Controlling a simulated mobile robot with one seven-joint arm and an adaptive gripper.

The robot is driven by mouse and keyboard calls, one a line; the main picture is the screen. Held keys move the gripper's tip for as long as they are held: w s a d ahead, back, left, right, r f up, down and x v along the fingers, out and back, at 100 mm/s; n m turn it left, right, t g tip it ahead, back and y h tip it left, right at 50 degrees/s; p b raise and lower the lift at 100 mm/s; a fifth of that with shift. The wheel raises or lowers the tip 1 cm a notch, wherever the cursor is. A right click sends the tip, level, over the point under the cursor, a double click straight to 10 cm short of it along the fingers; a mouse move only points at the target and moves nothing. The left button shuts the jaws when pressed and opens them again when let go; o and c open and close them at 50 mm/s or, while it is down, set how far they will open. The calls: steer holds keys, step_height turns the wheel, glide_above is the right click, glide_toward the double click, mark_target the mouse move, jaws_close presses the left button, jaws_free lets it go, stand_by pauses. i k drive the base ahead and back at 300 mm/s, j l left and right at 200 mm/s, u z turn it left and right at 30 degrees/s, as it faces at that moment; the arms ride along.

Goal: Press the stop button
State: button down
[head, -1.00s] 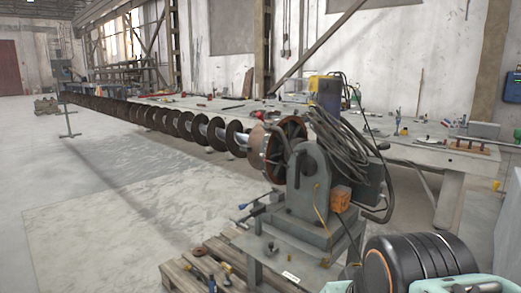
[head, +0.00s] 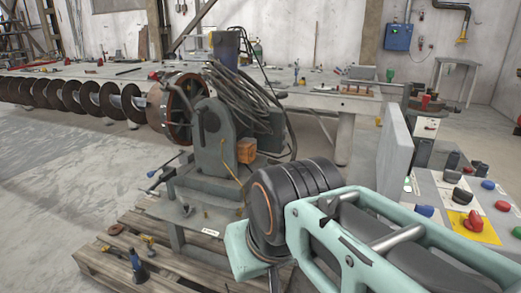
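A control panel (head: 426,188) stands at the right edge of the head view, with several knobs and buttons on its light top. A large red mushroom button (head: 474,221) sits on a yellow plate there. No label is readable, so I cannot tell for sure which is the stop button. My teal and black arm crosses the front, below and left of the panel, and may hide part of it. My gripper's fingers are not in view.
An upright grey plate (head: 394,150) stands at the panel's left side. The auger machine (head: 213,140) stands on a wooden pallet (head: 160,262) at left. A long workbench (head: 300,95) runs behind it. A blue box (head: 397,37) hangs on the back wall.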

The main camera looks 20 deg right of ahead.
mark_target(504, 206)
steer(key=z, duration=2)
